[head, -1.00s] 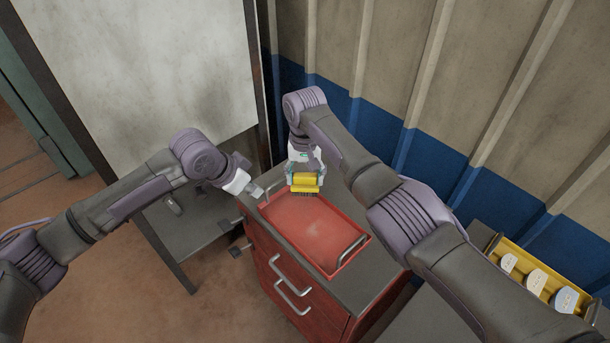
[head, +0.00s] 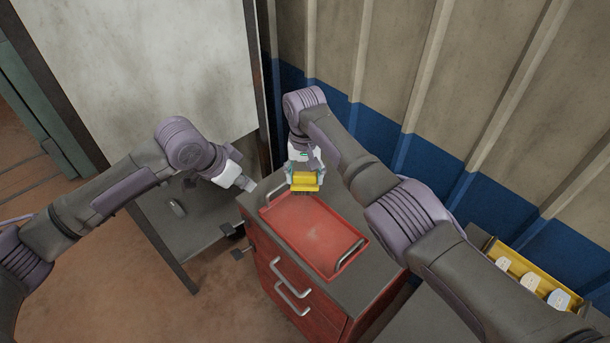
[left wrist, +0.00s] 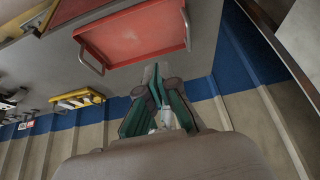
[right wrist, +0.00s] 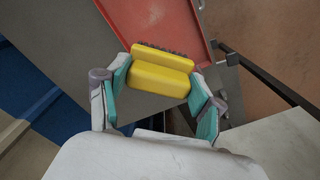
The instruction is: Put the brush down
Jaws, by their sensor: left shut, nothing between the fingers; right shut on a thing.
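The brush (head: 306,181) has a yellow body with dark bristles along one edge. My right gripper (head: 305,172) is shut on it at the far end of the red tray, and the right wrist view shows the brush (right wrist: 162,72) between the green-padded fingers. In that view the bristle edge overlaps the tray; whether it touches anything is unclear. My left gripper (head: 248,185) is shut and empty beside the cabinet's far left corner. Its closed fingers (left wrist: 158,85) also show in the left wrist view.
The red tray (head: 316,232) is empty, with a metal handle at each end, on a grey-topped red drawer cabinet (head: 262,240). A yellow bin (head: 495,247) with several pale parts stands at the right. A low grey table (head: 190,235) and white panel (head: 150,60) are at left.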

